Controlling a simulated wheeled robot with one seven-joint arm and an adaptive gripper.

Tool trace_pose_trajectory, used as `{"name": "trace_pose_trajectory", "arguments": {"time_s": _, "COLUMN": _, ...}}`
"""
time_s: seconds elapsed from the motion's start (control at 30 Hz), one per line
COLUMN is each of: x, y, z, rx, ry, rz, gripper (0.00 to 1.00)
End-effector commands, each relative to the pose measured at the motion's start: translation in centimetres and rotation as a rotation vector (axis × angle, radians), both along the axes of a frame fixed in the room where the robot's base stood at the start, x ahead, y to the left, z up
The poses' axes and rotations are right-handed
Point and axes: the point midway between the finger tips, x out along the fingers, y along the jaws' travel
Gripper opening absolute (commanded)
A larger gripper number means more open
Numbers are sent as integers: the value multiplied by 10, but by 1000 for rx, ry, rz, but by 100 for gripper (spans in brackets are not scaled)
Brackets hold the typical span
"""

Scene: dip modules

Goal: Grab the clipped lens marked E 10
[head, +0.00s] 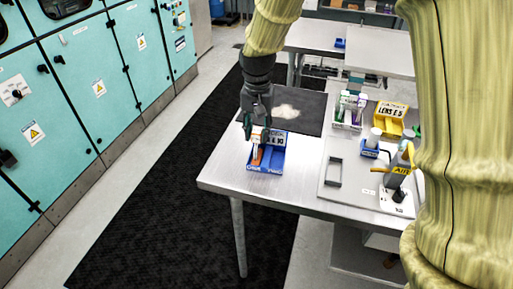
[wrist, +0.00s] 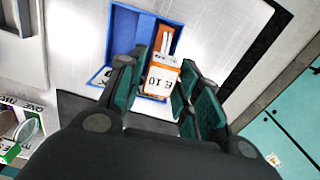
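The clipped lens marked E 10 (wrist: 160,78) is an orange and white piece with a black label. It sits at the blue bin (wrist: 122,28), which also shows in the head view (head: 266,168) at the table's near left corner. The orange part (head: 258,155) shows just below my gripper (head: 257,137) in the head view. In the wrist view my gripper (wrist: 164,75) has its green-padded fingers on either side of the lens, apart, with the lens between them. I see no clear contact. The lower part of the lens is partly hidden.
A dark mat (head: 300,108) lies behind the blue bin. To the right stand a white rack with tubes (head: 349,110), a yellow LENS E 5 bin (head: 390,116) and a grey tray (head: 338,196) with a handle. Teal cabinets (head: 85,75) line the left.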

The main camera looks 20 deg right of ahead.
Motion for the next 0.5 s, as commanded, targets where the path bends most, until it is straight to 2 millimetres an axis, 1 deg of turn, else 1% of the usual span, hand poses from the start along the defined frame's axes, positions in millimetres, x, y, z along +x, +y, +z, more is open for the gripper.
{"name": "trace_pose_trajectory", "arguments": {"time_s": 0.1, "x": 0, "y": 1, "z": -9, "rx": 0, "ry": 1, "rz": 0, "gripper": 34}}
{"name": "trace_pose_trajectory", "arguments": {"time_s": 0.27, "x": 0, "y": 1, "z": -14, "rx": 0, "ry": 0, "rz": 2, "gripper": 34}}
{"name": "trace_pose_trajectory", "arguments": {"time_s": 0.33, "x": 0, "y": 2, "z": -20, "rx": 0, "ry": 1, "rz": 3, "gripper": 34}}
{"name": "trace_pose_trajectory", "arguments": {"time_s": 0.5, "x": -1, "y": 2, "z": -41, "rx": -1, "ry": 3, "rz": 3, "gripper": 34}}
